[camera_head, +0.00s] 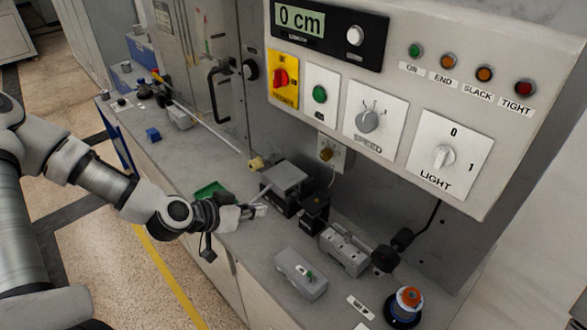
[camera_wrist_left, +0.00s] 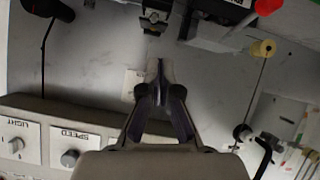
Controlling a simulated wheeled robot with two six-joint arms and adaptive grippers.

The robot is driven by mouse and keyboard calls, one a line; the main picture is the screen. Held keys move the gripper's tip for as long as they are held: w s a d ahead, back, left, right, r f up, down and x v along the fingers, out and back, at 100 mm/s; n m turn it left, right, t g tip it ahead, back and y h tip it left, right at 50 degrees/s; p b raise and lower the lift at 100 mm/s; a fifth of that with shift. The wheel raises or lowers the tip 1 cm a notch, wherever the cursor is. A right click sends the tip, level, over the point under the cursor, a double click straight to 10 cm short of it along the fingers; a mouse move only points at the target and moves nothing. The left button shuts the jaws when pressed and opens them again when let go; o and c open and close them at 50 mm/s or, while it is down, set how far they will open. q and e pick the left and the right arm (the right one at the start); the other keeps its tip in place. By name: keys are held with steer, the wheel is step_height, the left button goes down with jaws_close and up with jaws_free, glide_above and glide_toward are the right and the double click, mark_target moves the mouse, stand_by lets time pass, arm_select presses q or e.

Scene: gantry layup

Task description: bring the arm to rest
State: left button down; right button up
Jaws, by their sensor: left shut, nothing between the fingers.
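My left arm comes in from the left in the head view. My left gripper (camera_head: 258,211) is over the front part of the grey bench top (camera_head: 228,255), beside a dark grey machine block (camera_head: 287,182). In the left wrist view the gripper (camera_wrist_left: 160,66) has its fingers together with nothing between them. My right gripper does not show in either view.
A control panel (camera_head: 390,95) with knobs and lamps overhangs the bench. A green tray (camera_head: 210,189) lies near my left wrist. A grey switch box (camera_head: 300,273), a grey device (camera_head: 345,250) and an orange-topped round part (camera_head: 407,302) stand to the right.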

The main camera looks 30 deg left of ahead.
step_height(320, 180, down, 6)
steer(key=b, duration=0.5)
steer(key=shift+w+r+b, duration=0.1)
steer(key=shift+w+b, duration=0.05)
steer(key=shift+b, duration=0.15)
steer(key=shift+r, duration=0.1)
arm_select(q)
steer(key=s+d+f+g+y, duration=0.1)
steer(key=s+d+f+g, duration=0.1)
steer(key=s+f, duration=0.5)
steer(key=s+d+f+n+g+y, duration=0.1)
steer(key=s+f+g, duration=0.4)
steer(key=f, duration=0.6)
steer(key=s+d+f+n+g+y, duration=0.1)
steer(key=s+d+f+g, duration=0.3)
steer(key=s+f, duration=0.5)
steer(key=shift+s+d+f+y, duration=0.25)
steer(key=shift+s+f+y, duration=0.1)
steer(key=shift+y, duration=0.35)
steer(key=shift+w, duration=0.1)
